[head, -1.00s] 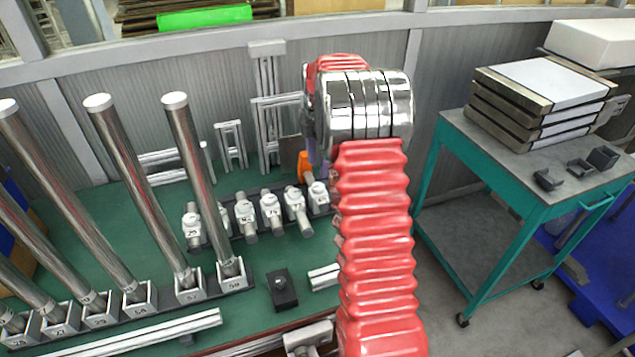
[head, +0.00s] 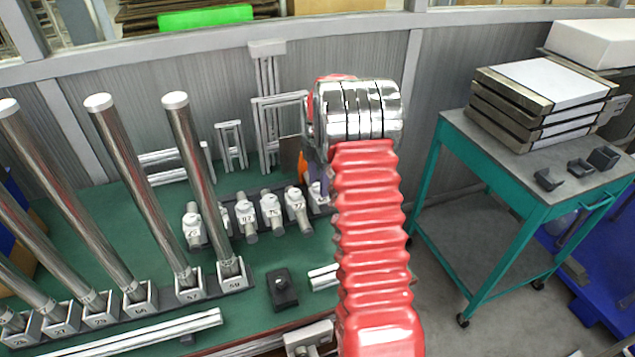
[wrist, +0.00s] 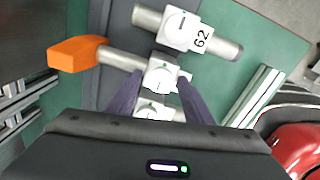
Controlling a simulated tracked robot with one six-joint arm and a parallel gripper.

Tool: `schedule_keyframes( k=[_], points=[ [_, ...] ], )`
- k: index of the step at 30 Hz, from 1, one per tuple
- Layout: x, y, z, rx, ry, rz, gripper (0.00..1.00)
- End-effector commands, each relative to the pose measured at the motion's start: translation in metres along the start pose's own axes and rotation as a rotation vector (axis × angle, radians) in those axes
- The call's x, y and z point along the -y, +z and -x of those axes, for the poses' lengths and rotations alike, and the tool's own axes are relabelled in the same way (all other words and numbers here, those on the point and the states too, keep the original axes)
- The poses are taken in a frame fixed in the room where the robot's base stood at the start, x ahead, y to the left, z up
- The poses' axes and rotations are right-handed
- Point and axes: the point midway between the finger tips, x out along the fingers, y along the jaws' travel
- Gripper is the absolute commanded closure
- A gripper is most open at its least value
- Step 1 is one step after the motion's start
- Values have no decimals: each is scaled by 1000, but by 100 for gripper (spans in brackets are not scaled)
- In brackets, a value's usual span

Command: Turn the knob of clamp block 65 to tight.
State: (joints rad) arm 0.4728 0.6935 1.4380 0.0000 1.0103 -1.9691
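A row of white clamp blocks on short metal rods stands on the green bench. In the wrist view, a clamp block labelled 62 (wrist: 182,30) is at the top. Below it is a clamp block with a round knob (wrist: 160,76), its rod carrying an orange end (wrist: 77,54); I cannot read a number on it. Another clamp block (wrist: 152,110) is nearer, partly hidden. I cannot make out 65 on any block. My gripper (wrist: 160,80) has its two purple fingers apart, one on each side of the middle block's knob; contact is unclear. It also shows in the head view (head: 318,178).
Tall metal posts (head: 140,190) stand in numbered holders on the left of the bench. A small black block (head: 282,288) lies in front of the clamp row. A teal cart (head: 460,125) with stacked trays stands to the right.

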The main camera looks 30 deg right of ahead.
Motion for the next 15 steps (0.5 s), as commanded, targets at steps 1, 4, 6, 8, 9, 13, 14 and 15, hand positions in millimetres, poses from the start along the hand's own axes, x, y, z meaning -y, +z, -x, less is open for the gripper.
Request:
schedule_keyframes(
  k=[1,4,6,8,9,13,14,15],
  points=[
    [0,0,0,0,0,0,57],
    [0,0,0,0,0,0,65],
    [0,0,0,0,0,0,69],
    [0,0,0,0,0,0,74],
    [0,0,0,0,1,0,76],
    [0,0,0,0,1,0,86],
    [0,0,0,0,1,0,88],
    [0,0,1,0,2,0,90]
  ],
)
